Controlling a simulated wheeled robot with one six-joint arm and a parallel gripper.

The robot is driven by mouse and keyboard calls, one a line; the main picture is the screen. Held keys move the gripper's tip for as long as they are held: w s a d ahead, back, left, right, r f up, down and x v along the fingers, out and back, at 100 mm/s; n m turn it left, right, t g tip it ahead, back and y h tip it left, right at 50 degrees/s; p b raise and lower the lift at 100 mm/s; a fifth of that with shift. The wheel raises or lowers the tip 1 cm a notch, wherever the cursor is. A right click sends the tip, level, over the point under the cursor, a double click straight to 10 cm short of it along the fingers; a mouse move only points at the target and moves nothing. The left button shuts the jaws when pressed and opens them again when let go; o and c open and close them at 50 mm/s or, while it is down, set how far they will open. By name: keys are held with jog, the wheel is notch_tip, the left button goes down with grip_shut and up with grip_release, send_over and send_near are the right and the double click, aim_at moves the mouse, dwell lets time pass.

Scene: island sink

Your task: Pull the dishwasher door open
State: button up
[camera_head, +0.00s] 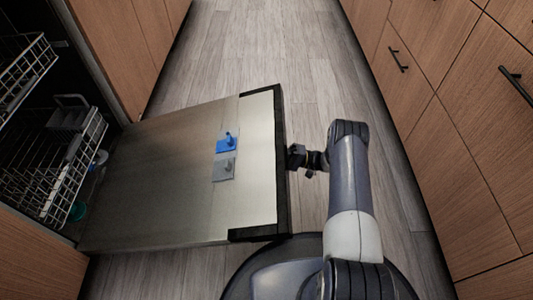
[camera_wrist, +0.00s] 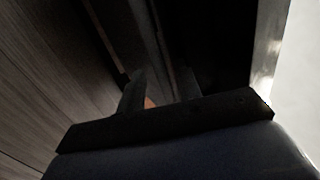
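The dishwasher door (camera_head: 165,180) is folded down, its steel inner face turned up, with a dark outer edge (camera_head: 281,150). It reaches from the dishwasher opening at the left into the aisle. My gripper (camera_head: 296,157) is at the middle of that outer edge, touching it or very close. Its fingertips are partly hidden by the edge, so I cannot tell whether they are open or shut. In the wrist view, the gripper (camera_wrist: 150,95) is dark and a bright strip of the door (camera_wrist: 267,50) shows at the right.
Wire racks (camera_head: 60,170) are inside the dishwasher at the left. Wooden drawers with dark handles (camera_head: 398,60) line the right side, close to my arm. Wooden cabinets (camera_head: 130,45) flank the dishwasher. The wood floor (camera_head: 270,50) beyond the door is clear.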

jog(key=v, duration=0.7)
jog(key=shift+d, duration=0.4)
jog(key=x, duration=1)
jog(key=shift+a+b, duration=0.4)
jog(key=shift+a, duration=0.05)
jog(key=shift+r, duration=0.4)
